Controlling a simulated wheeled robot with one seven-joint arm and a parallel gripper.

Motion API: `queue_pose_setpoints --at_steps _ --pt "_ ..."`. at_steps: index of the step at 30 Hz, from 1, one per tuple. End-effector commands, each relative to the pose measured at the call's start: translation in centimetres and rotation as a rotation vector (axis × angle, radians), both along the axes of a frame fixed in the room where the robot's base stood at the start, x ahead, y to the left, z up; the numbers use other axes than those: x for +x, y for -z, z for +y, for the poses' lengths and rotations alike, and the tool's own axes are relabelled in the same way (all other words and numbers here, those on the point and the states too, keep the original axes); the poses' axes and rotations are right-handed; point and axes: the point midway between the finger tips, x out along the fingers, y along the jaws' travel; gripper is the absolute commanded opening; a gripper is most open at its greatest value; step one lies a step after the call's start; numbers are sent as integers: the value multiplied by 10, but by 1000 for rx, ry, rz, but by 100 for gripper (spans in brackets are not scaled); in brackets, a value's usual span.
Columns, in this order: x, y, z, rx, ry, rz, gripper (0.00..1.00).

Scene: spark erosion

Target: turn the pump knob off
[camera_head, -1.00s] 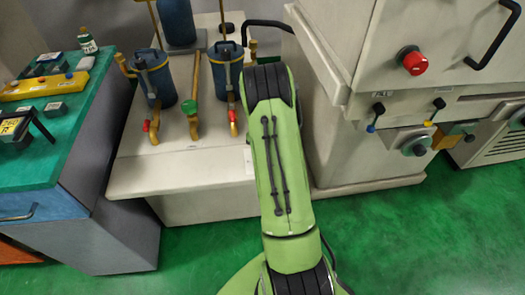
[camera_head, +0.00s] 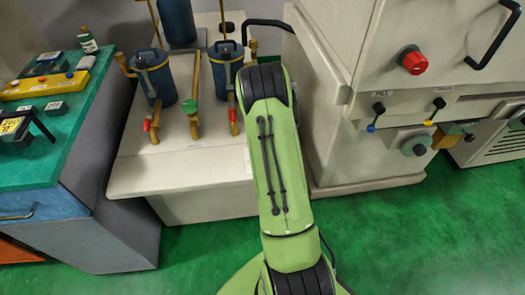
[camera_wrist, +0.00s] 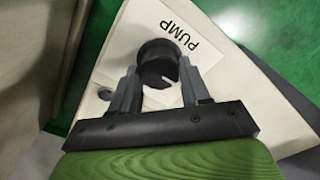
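The black pump knob (camera_wrist: 158,62) shows in the wrist view on a pale panel beside a white label (camera_wrist: 180,36) reading PUMP. A light notch or mark shows on its near edge. My gripper (camera_wrist: 159,72) has one grey finger on each side of the knob. The fingers are drawn in close to its width and appear shut on it; the exact contact is hard to see. In the head view my green arm reaches over the pale pump bench (camera_head: 140,180), and its end and the pump knob are hidden.
Blue canisters (camera_head: 153,78) with pipes and red and green valve handles (camera_head: 190,106) stand left of my arm. A pale machine cabinet (camera_head: 360,165) with a red knob (camera_head: 413,62) stands on the right. A green-topped workbench (camera_head: 45,150) is at far left. Green floor is open in front.

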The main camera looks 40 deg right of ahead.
Motion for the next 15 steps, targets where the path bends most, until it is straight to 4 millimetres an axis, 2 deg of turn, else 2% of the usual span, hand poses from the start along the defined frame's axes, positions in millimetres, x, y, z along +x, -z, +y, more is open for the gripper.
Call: queue_pose_setpoints --at_steps 1,5,12,15 --pt "0 -1 0 -1 -1 -1 52" --pt "0 0 0 -1 -1 -1 72" --pt "0 0 0 0 0 0 72" --pt "0 -8 0 -2 0 -2 72"
